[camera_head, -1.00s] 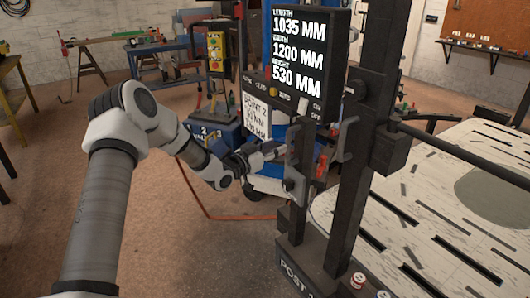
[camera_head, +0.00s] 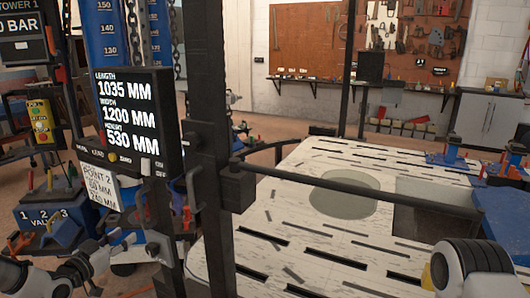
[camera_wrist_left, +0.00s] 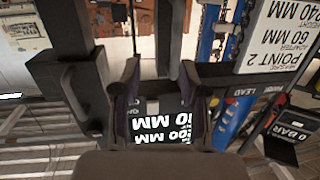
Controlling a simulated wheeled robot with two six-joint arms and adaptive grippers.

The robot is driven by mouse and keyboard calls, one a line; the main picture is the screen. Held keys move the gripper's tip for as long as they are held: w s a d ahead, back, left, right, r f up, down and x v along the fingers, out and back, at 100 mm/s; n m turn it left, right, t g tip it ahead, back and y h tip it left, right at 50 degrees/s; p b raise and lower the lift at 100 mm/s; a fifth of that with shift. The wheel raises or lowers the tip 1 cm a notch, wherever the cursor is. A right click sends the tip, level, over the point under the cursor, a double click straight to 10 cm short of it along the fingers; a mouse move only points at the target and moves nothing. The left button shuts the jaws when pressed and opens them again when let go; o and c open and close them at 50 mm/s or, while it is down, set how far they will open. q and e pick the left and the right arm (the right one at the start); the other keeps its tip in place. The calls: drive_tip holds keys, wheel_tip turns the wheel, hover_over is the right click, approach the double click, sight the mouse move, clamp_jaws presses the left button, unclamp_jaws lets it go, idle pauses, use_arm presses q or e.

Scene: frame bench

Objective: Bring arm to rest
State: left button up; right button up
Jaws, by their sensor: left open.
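My left arm comes in at the lower left of the head view. Its dark gripper (camera_head: 92,268) is beside the black measuring post (camera_head: 208,150), below the display. In the left wrist view the two fingers of this gripper (camera_wrist_left: 160,90) are apart with nothing held between them. The black display (camera_head: 127,118), reading 1035, 1200 and 530 MM, shows behind the gap. A white and black joint of my right arm (camera_head: 472,270) shows at the lower right. My right gripper is out of view.
A white slotted bench top (camera_head: 300,220) with a dark bar (camera_head: 330,189) across it fills the right. A paper note (camera_head: 100,188) hangs below the display. A blue valve unit (camera_head: 50,235) stands at the left. A tool board (camera_head: 310,45) is on the far wall.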

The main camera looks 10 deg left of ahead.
use_arm(q)
drive_tip(key=s+d+f+m+g+h+p, duration=0.1)
drive_tip(key=s+d+f+g+p, duration=0.1)
drive_tip(key=s+d+f+g, duration=0.55)
drive_tip(key=s+d+f+g+p, duration=0.1)
drive_tip(key=s+d+f, duration=0.4)
drive_tip(key=d+f, duration=0.65)
drive_tip(key=s+d+f+g+y+p, duration=0.1)
drive_tip(key=s+d+f+g, duration=0.15)
drive_tip(key=s, duration=0.45)
drive_tip(key=s+d+f+g, duration=0.2)
drive_tip(key=s+f, duration=0.1)
drive_tip(key=s, duration=0.4)
drive_tip(key=s+a+n+g+y, duration=0.3)
drive_tip(key=s+n, duration=0.1)
drive_tip(key=s, duration=0.8)
drive_tip(key=shift+r+g, duration=0.25)
drive_tip(key=shift+g, duration=0.15)
drive_tip(key=shift+s, duration=0.1)
